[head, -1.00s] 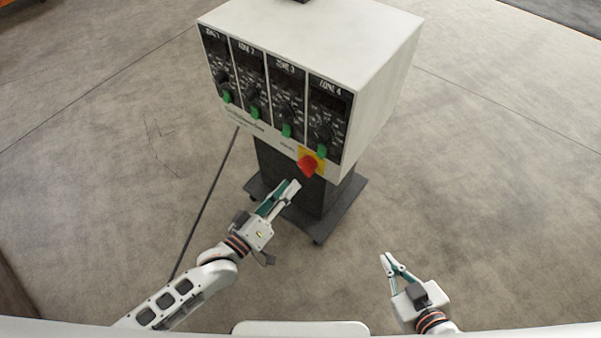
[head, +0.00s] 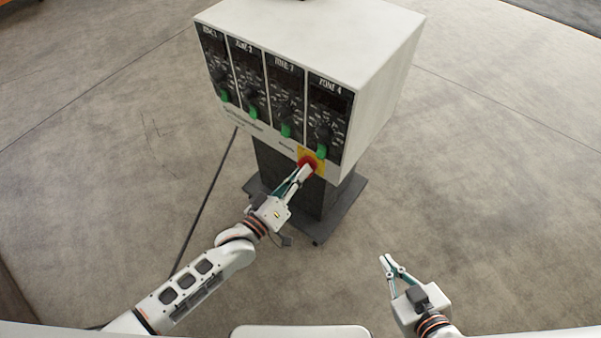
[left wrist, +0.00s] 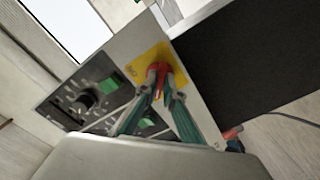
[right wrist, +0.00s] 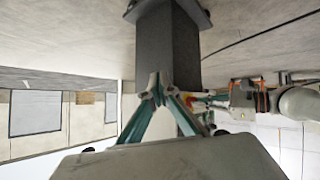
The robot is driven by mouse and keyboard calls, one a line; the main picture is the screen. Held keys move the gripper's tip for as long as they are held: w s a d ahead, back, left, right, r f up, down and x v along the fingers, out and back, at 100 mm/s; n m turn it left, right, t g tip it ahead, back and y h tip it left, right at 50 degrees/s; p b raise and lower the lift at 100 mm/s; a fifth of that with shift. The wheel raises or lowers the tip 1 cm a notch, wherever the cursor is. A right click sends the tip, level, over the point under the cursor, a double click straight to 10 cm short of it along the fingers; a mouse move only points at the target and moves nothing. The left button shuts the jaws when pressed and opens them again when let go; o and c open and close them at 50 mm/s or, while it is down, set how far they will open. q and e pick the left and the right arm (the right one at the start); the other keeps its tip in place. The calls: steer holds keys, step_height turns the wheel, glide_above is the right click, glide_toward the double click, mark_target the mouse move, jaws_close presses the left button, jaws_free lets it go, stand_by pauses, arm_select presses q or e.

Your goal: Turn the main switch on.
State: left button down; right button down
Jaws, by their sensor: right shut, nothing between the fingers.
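The main switch is a red rotary knob (left wrist: 161,69) on a yellow plate (left wrist: 147,64), at the lower right corner of the control cabinet front (head: 252,128). In the head view my left gripper (head: 306,171) reaches the knob from below and partly covers it. In the left wrist view the fingertips (left wrist: 164,87) sit close on either side of the red knob. Whether they press on it cannot be told. My right gripper (head: 387,262) is shut and empty, low and to the right, away from the cabinet. It also shows in the right wrist view (right wrist: 157,90).
The white cabinet (head: 330,35) stands on a dark pedestal (head: 300,190) with a wide base plate (head: 345,205). Several zone panels with black knobs and green switches (head: 321,152) sit just above the main switch. A cable runs along the floor at left. The surrounding floor is clear.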

stand_by(0.3)
arm_select(q)
steer(key=m+p, duration=0.1)
steer(key=m, duration=1.6)
steer(key=shift+a+f+m, duration=0.1)
steer(key=shift+a+m, duration=0.05)
steer(key=shift+m, duration=0.15)
arm_select(e)
steer(key=shift+s+d+f, duration=0.1)
steer(key=shift+s+d, duration=0.15)
steer(key=shift+s, duration=0.05)
steer(key=shift+w, duration=0.1)
steer(key=shift+a, duration=0.1)
arm_select(q)
steer(key=c, duration=2.2)
jaws_free()
steer(key=shift+o, duration=0.2)
